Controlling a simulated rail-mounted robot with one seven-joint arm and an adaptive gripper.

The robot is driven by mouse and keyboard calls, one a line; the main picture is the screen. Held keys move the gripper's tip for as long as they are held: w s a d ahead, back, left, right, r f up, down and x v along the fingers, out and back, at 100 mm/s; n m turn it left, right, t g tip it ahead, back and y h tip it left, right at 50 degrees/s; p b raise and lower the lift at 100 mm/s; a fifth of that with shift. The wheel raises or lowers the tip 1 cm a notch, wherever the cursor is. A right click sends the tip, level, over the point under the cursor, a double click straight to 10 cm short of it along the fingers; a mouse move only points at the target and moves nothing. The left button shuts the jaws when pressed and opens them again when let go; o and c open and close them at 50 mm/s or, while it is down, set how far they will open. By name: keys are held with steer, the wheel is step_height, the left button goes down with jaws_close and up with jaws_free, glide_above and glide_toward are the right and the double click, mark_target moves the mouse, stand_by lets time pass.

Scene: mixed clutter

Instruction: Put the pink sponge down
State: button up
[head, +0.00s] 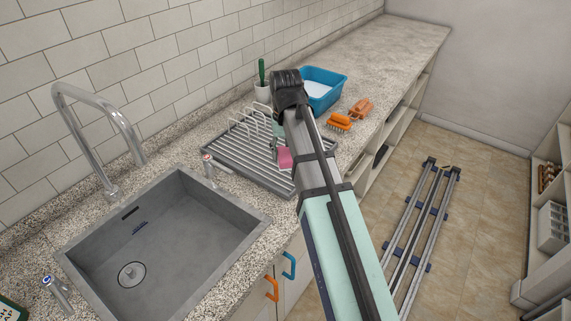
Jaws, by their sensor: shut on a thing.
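The pink sponge (285,158) shows in the head view just left of my arm, over the grey ribbed drying rack (236,148). My arm comes from the lower right and hides most of my gripper (279,146). The gripper is shut on the sponge, though its fingertips are hard to make out. Part of the sponge is hidden behind the arm. I cannot tell whether the sponge touches the rack or hangs above it.
A grey sink (165,245) with a tall faucet (108,140) lies left of the rack. Behind the arm are a blue basin (343,84), orange brushes (340,122) and a white cup (262,92) with a green-handled brush. The far counter (400,48) is clear.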

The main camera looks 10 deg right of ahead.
mark_target(285, 173)
steer(key=shift+f+p, duration=0.3)
steer(key=shift+f, duration=2.4)
steer(key=o, duration=1)
steer(key=shift+f, duration=0.1)
step_height(285, 173, up, 12)
steer(key=shift+r+b, duration=0.15)
steer(key=shift+b, duration=0.65)
